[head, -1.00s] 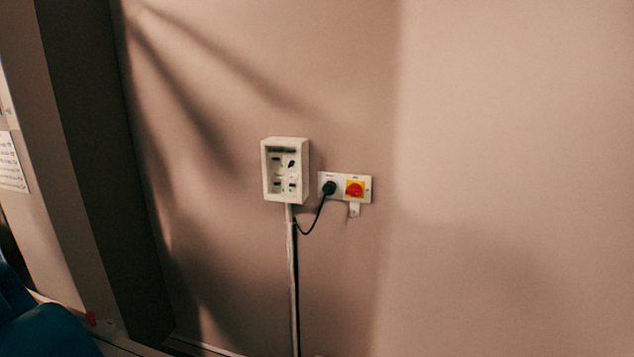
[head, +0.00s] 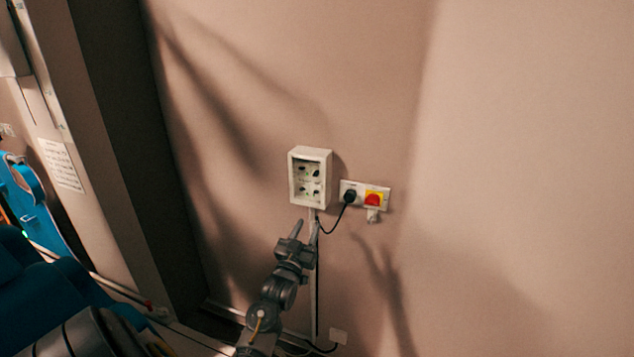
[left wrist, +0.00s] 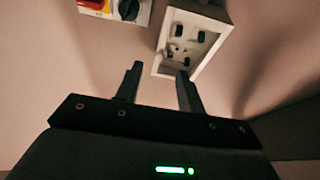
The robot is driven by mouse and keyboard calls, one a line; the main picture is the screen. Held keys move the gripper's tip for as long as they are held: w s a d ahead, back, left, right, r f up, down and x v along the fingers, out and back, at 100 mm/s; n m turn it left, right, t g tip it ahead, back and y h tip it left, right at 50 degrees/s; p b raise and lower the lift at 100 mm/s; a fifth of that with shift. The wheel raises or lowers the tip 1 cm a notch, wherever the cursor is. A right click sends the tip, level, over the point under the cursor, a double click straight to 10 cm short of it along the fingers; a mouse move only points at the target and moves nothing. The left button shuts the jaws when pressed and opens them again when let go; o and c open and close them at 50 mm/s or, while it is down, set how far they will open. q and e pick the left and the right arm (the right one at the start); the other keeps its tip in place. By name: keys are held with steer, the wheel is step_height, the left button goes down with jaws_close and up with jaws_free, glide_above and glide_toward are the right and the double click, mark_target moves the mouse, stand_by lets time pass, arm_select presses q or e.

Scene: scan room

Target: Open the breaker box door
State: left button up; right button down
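The breaker box (head: 310,178) is a small off-white box on the wall, with a raised frame around a panel of several dark switches. It also shows in the left wrist view (left wrist: 193,40), seen from close by and tilted. My left gripper (head: 305,228) is just below the box in the head view, fingers pointing up toward it. In the left wrist view its two fingers (left wrist: 159,80) are apart with nothing between them, and they appear short of the box. I cannot make out a separate door or handle. My right gripper is not in view.
A black cable loops below. A conduit (head: 313,270) runs down the wall. Bare wall lies to the right.

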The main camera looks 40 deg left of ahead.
mark_target(319, 189)
arm_select(q)
steer(key=w+a+r+p, duration=0.1)
steer(key=w+r, duration=0.1)
steer(key=w+a+r+p, duration=0.1)
steer(key=w+r, duration=0.1)
steer(key=w, duration=0.1)
steer(key=w+a+r+p, duration=0.1)
steer(key=w+r+p, duration=0.1)
steer(key=shift+w+a, duration=0.1)
steer(key=shift+w, duration=0.2)
steer(key=shift+x, duration=0.8)
steer(key=shift+w, duration=0.1)
steer(key=shift+c, duration=0.8)
jaws_close()
